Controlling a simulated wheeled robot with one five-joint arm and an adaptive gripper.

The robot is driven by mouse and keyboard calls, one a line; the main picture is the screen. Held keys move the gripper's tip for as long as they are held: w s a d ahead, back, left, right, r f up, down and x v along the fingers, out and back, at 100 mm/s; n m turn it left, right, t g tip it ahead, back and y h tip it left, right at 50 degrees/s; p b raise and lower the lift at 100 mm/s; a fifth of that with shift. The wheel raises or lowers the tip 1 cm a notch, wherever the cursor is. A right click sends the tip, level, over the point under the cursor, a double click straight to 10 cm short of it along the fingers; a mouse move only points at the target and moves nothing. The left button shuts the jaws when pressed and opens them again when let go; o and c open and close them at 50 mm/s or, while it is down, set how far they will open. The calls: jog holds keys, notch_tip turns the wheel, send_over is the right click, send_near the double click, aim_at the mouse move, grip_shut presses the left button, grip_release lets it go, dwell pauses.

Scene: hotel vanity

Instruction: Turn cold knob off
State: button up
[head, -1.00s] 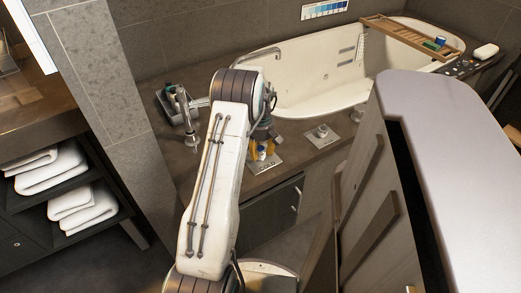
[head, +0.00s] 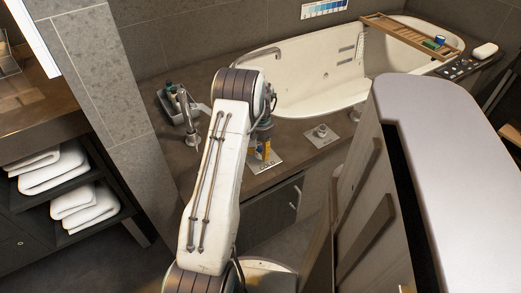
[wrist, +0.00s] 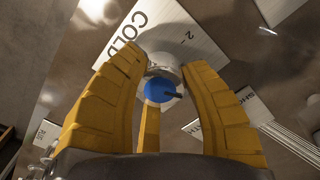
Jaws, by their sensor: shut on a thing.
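The cold knob (wrist: 163,90), grey metal with a blue cap and a dark pointer bar, stands on a white plate marked COLD (wrist: 188,42). My gripper (wrist: 165,62) has its yellow fingers closed in on both sides of the knob, with a third yellow finger part near it. In the head view my gripper (head: 263,149) points down over the COLD plate (head: 266,165), and the knob is mostly hidden behind the fingers there.
Another knob on its plate (head: 321,134) stands to the right along the tub deck. The white bathtub (head: 330,85) lies behind. A chrome faucet (head: 187,120) and a bottle caddy (head: 173,108) are at left. A large pale-topped cabinet (head: 440,150) fills the right.

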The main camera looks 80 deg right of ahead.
aim_at(261, 148)
jog(key=shift+f+m, duration=0.1)
jog(key=shift+m, duration=2)
jog(key=shift+d, duration=0.1)
jog(key=o, duration=1.2)
notch_tip(261, 148, up, 12)
